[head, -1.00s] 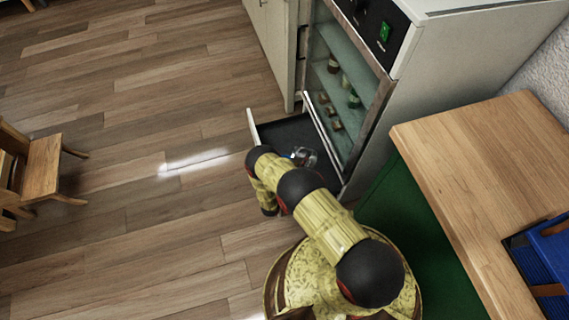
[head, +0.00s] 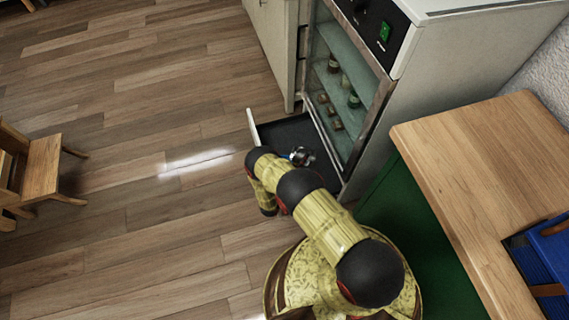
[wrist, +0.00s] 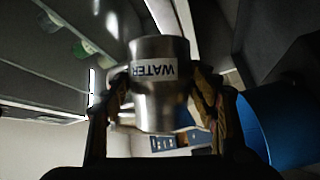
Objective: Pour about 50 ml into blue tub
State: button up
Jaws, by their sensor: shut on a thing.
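My gripper (wrist: 160,92) is shut on a shiny metal cup (wrist: 160,110) with a white "WATER" label, which reads upside down in the wrist view. The fingers press on both sides of the cup. A blue tub (wrist: 266,125) shows at the right of the wrist view, beside the cup and partly hidden by my right finger. In the head view, my gripper and a small metallic shape (head: 303,156) are over the dark open drawer, largely hidden by my arm. The liquid and the inside of the tub cannot be seen.
A glass-fronted cabinet (head: 345,85) with several small bottles stands beside the open drawer (head: 290,132). A wooden table (head: 480,150) is at the right, with a blue chair (head: 545,250). The wood floor at the left is clear up to a wooden chair (head: 40,165).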

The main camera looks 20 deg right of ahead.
jog(key=m, duration=0.1)
jog(key=f+m+g, duration=0.1)
jog(key=m, duration=0.1)
jog(key=shift+s+d+f+y, duration=0.15)
jog(key=shift+d+f+y, duration=0.1)
jog(key=shift+d+y, duration=0.15)
jog(key=shift+f+m+g+y+p, duration=0.1)
jog(key=shift+m+g+y+p, duration=0.2)
jog(key=shift+m+y+p, duration=0.5)
jog(key=shift+s+d+f+m+b, duration=0.1)
jog(key=shift+d+f+m+b, duration=0.1)
jog(key=shift+f+m+b, duration=0.45)
jog(key=shift+f+m, duration=0.15)
jog(key=shift+m, duration=0.1)
jog(key=shift+s+d+f+m+y+p, duration=0.3)
jog(key=shift+d+f+m+y, duration=0.35)
jog(key=shift+m, duration=0.2)
jog(key=shift+s+d+f+m+y+p, duration=0.25)
jog(key=shift+d+f+m+y, duration=0.35)
jog(key=shift+m, duration=0.3)
jog(key=shift+s+d+f+m+y+p, duration=0.3)
jog(key=shift+d+f+m+y, duration=0.35)
jog(key=shift+m, duration=0.2)
